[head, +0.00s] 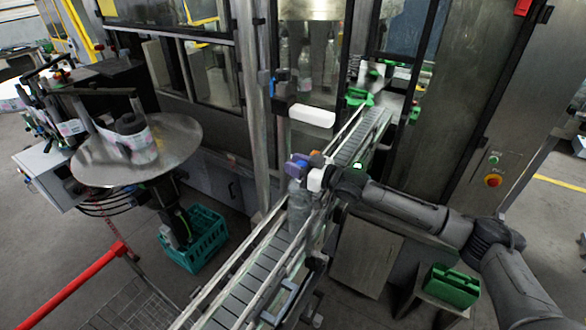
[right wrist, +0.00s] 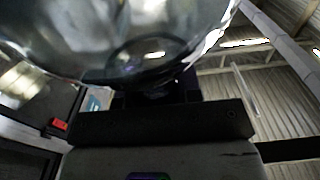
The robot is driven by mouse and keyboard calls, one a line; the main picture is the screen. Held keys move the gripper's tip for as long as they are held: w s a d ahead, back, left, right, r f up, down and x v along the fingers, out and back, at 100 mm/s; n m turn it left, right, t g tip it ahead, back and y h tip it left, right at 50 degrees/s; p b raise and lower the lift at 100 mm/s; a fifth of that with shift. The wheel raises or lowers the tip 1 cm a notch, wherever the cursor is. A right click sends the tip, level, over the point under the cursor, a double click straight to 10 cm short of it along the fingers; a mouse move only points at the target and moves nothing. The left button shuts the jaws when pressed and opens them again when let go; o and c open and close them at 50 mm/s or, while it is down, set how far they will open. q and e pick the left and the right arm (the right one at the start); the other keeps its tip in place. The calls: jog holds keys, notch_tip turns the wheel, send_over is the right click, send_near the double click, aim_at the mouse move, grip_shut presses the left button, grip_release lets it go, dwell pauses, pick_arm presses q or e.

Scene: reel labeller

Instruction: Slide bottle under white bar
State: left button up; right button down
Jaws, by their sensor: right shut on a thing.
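A clear bottle (head: 297,205) with a bluish cap stands on the conveyor (head: 250,280), roughly upright. My right gripper (head: 314,180), its arm coming in from the right, is shut on the bottle near its upper part. In the right wrist view the clear bottle (right wrist: 130,40) fills the top of the picture, close against the gripper's dark pad. The white bar (head: 312,115) is fixed above the conveyor, farther along it than the bottle. The bottle is on the near side of the bar, apart from it. My left gripper is not in view.
Metal guide rails (head: 232,262) run along both sides of the conveyor. A round steel table (head: 100,160) with a label reel stands at the left. A teal crate (head: 200,240) sits on the floor, and a green box (head: 452,286) is at the lower right.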

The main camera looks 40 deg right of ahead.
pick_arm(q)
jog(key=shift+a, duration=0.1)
pick_arm(e)
jog(key=shift+w+d, duration=0.15)
jog(key=shift+d, duration=0.45)
jog(key=shift+w+d, duration=0.15)
jog(key=shift+d, duration=0.4)
pick_arm(q)
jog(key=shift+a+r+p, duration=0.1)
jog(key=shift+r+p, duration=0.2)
jog(key=shift+p, duration=0.05)
pick_arm(e)
jog(key=shift+w+d, duration=0.15)
jog(key=shift+d, duration=0.2)
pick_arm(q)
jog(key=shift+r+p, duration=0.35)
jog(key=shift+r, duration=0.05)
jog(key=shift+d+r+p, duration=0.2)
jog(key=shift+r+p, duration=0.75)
pick_arm(e)
jog(key=d, duration=0.2)
jog(key=w+d, duration=0.1)
jog(key=d, duration=0.1)
jog(key=shift+d+f, duration=0.15)
jog(key=shift+d, duration=0.05)
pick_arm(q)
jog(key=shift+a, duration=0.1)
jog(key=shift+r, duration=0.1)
pick_arm(e)
jog(key=shift+w, duration=0.1)
